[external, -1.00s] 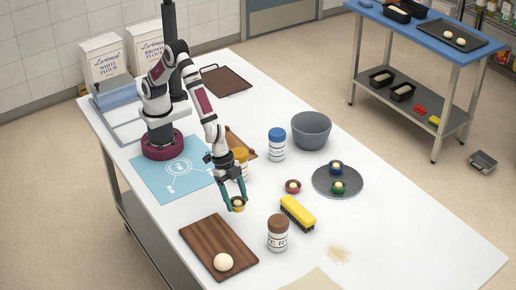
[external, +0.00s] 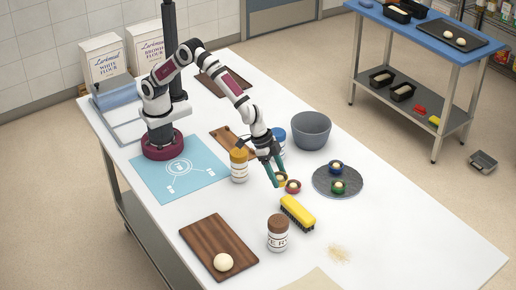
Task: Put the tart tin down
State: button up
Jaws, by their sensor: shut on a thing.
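My gripper (external: 279,180) is shut on a yellow tart tin (external: 282,183), which is partly hidden by the teal fingers. It is close to the left of a red tart tin (external: 293,187) with a pale filling; I cannot tell whether they touch, or how high the held tin is. A blue tart tin (external: 335,168) and a green tart tin (external: 338,188) stand on a round dark grey plate (external: 321,188) to the right.
A yellow brush (external: 298,212) lies just in front of the gripper. A brown-lidded jar (external: 277,235), a yellow-lidded jar (external: 239,166), a blue-lidded jar (external: 280,136) and a grey bowl (external: 311,130) stand around. A wooden board (external: 212,243) holds a dough ball.

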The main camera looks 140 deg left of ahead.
jog(key=s+a+n, duration=0.2)
jog(key=a, duration=1)
send_over(325, 176)
jog(key=d, duration=0.2)
jog(key=shift+g+y, duration=0.3)
jog(key=f, duration=0.6)
jog(key=shift+s+a+f, duration=0.1)
jog(key=shift+s+f, duration=0.15)
jog(key=shift+s, duration=0.15)
jog(key=shift+a+f, duration=0.25)
jog(key=shift+f, duration=1.9)
jog(key=shift+f, duration=0.1)
jog(key=o, duration=1.4)
jog(key=shift+c, duration=0.2)
